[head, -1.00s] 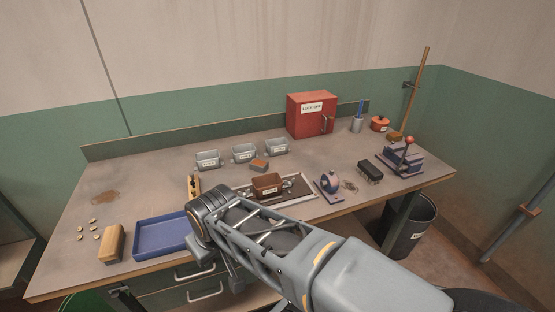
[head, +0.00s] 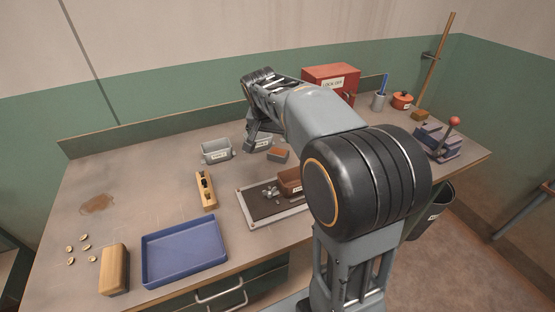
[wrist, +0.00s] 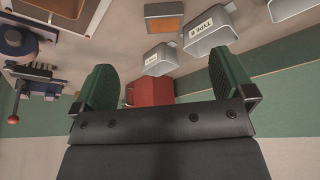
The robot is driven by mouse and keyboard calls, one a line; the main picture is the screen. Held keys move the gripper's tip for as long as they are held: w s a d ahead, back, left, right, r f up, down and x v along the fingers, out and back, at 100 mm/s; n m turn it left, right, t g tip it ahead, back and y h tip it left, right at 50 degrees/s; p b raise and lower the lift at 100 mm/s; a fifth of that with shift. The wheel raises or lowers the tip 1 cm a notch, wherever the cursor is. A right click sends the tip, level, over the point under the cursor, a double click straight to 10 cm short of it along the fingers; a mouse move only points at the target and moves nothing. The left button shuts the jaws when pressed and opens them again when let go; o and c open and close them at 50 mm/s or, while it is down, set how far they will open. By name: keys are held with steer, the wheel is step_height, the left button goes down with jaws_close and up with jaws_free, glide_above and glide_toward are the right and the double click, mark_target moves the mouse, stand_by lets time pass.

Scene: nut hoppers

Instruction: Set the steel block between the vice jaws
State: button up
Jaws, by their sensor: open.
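The vice, a blue-grey fixture with a red-knobbed lever (head: 438,142), stands at the bench's right end. It also shows at the left of the wrist view (wrist: 38,84). I cannot pick out the steel block with certainty. A small grey block with a rusty orange top (head: 278,154) lies by the grey hoppers; it shows at the top of the wrist view (wrist: 164,17). My gripper (wrist: 160,84) is open, with nothing between its green-padded fingers. It is over the back of the bench near the hoppers. My arm hides the bench in front of the vice.
Grey hoppers (head: 216,151) stand along the back. A red cabinet (head: 330,76) stands behind them. A blue tray (head: 185,250), a wooden block (head: 114,268) and a wooden plane-like tool (head: 206,190) are at the left. A brown bin (head: 289,181) stands on a framed mat beside loose nuts.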

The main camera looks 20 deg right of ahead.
steer(key=w+d+f+m, duration=0.1)
steer(key=w+d, duration=0.1)
steer(key=w, duration=0.1)
glide_above(278, 152)
steer(key=s+a, duration=0.2)
step_height(278, 152, down, 6)
steer(key=shift+h, duration=0.3)
steer(key=shift+x, duration=3.55)
steer(key=shift+r, duration=0.15)
steer(key=c, duration=1.4)
steer(key=shift+w+r, duration=0.1)
